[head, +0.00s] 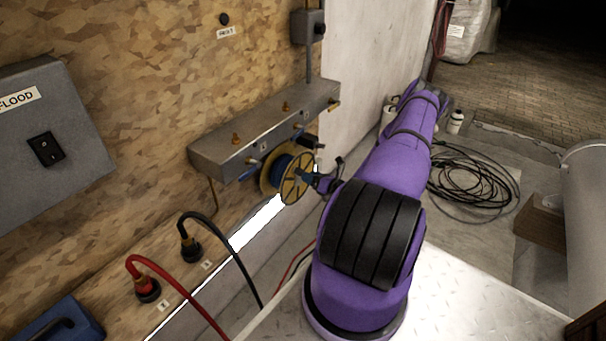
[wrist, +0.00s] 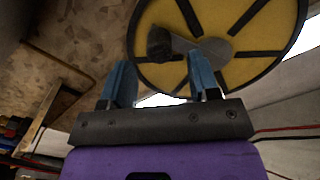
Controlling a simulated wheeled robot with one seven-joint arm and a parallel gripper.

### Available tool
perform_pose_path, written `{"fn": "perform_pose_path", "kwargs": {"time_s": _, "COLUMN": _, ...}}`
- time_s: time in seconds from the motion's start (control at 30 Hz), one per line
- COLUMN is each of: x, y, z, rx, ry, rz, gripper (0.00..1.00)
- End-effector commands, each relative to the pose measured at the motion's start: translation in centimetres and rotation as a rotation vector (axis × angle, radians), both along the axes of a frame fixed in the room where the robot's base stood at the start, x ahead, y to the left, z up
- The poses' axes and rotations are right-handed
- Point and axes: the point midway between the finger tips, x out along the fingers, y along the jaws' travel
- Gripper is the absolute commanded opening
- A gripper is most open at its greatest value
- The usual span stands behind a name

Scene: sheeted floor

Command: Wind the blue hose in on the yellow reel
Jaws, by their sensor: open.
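The yellow reel (head: 291,192) is mounted under a grey metal box on the plywood wall. Its round yellow face with black spokes fills the upper right of the wrist view (wrist: 255,38). Some blue hose (head: 281,168) shows between its two flanges; its free end cannot be made out. A grey crank arm with a black knob (wrist: 160,44) stands out from the reel face. My gripper (wrist: 162,72) has its two blue fingers apart. The knob shows between and just beyond the fingertips; contact cannot be told. In the head view my gripper (head: 314,179) is at the reel's front face.
The grey box (head: 215,150) with brass fittings runs above the reel. A coil of black cable (head: 470,182) lies on the floor at right, near a white bottle (head: 456,122).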

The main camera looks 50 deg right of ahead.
Motion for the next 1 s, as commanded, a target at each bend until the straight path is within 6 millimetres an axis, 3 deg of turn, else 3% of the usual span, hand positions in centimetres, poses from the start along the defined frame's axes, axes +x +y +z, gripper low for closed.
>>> {"fn": "perform_pose_path", "kwargs": {"time_s": 0.2, "x": -3.8, "y": -0.3, "z": 0.0, "rx": 0.001, "ry": 0.000, "rz": -0.001, "gripper": 0.56}}
{"fn": "perform_pose_path", "kwargs": {"time_s": 0.4, "x": -5.6, "y": -0.4, "z": 0.0, "rx": 0.001, "ry": -0.001, "rz": -0.001, "gripper": 0.56}}
{"fn": "perform_pose_path", "kwargs": {"time_s": 1.0, "x": -5.9, "y": -0.5, "z": 0.0, "rx": 0.001, "ry": -0.001, "rz": -0.001, "gripper": 0.56}}
